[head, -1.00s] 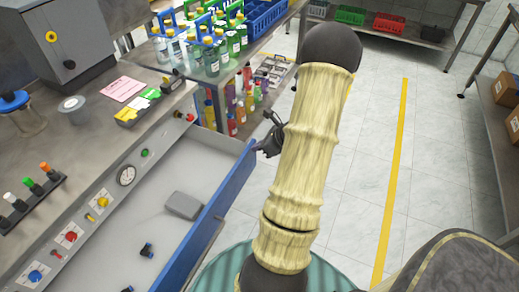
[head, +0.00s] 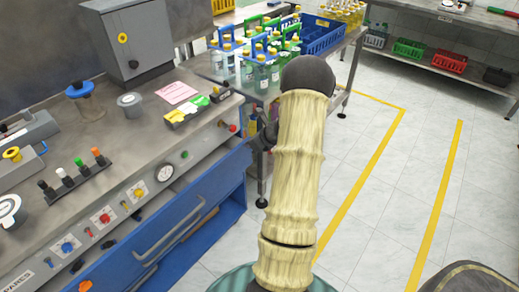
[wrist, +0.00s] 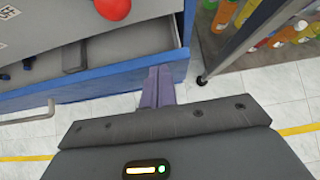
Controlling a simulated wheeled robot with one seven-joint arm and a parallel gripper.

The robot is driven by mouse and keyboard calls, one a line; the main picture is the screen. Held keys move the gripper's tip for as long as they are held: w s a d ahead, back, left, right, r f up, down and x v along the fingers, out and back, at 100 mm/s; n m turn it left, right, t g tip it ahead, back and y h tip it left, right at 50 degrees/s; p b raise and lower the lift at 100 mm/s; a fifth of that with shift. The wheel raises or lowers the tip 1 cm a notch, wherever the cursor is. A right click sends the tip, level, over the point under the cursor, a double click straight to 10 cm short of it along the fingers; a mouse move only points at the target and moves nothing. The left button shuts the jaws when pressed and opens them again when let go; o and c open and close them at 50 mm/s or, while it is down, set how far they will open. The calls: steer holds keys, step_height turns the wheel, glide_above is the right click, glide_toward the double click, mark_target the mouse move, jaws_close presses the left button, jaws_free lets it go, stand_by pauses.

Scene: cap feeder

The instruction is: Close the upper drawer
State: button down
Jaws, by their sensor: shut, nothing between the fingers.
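The upper drawer (head: 205,190) has a blue front with a long grey bar handle (head: 170,228). It sits below the control panel in the head view, with a narrow gap above its front. In the wrist view the blue drawer front (wrist: 110,80) crosses the picture and part of the grey interior shows behind it, so it is still a little open. A dark grey item (wrist: 74,57) lies inside. My gripper (wrist: 158,85) is shut and empty, its fingertips at the front's right end, seemingly against it. In the head view my arm hides most of the gripper.
A control panel (head: 135,195) with knobs and a gauge runs above the drawer. A side table with bottles (head: 262,75) and a blue crate (head: 318,38) stands close right of the cabinet. Tiled floor to the right is clear, with yellow lines.

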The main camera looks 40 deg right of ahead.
steer(key=shift+w+a, duration=0.15)
steer(key=shift+w, duration=0.8)
steer(key=shift+s+f, duration=0.15)
steer(key=shift+s, duration=0.05)
steer(key=s+f+v, duration=0.1)
steer(key=v, duration=1.1)
steer(key=shift+s+p, duration=0.45)
steer(key=shift+s, duration=0.15)
steer(key=shift+f, duration=0.1)
